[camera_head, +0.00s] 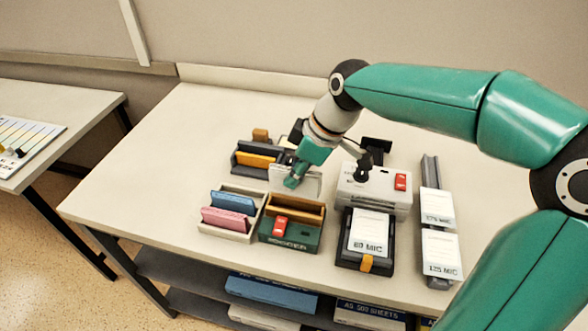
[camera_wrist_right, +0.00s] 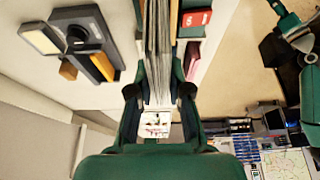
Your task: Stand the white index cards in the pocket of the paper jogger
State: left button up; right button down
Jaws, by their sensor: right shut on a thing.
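My right gripper (camera_head: 294,180) is shut on the white index cards (camera_head: 311,183), holding them just behind the paper jogger. In the right wrist view the cards (camera_wrist_right: 157,50) show edge-on as a thin stack between the fingers of the right gripper (camera_wrist_right: 160,100). The paper jogger (camera_head: 290,239) is a dark green box with a red switch and a wooden-brown pocket (camera_head: 298,209) at its back. No white cards show in the pocket. Whether the cards touch the jogger or table cannot be told. My left gripper is not in view.
Left of the jogger is a pale rack (camera_head: 225,229) with blue and pink packs. Behind is a dark holder (camera_head: 246,170) with a yellow pack. To the right stand a pale machine (camera_head: 375,188) and a dark tray (camera_head: 364,262) with white cards. The table's left side is clear.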

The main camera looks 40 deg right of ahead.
aim_at(299, 193)
jog(key=shift+f+b, duration=2.7)
jog(key=shift+f, duration=0.95)
jog(key=c, duration=1)
grip_release()
jog(key=shift+r+p, duration=3.5)
jog(key=shift+r, duration=1.05)
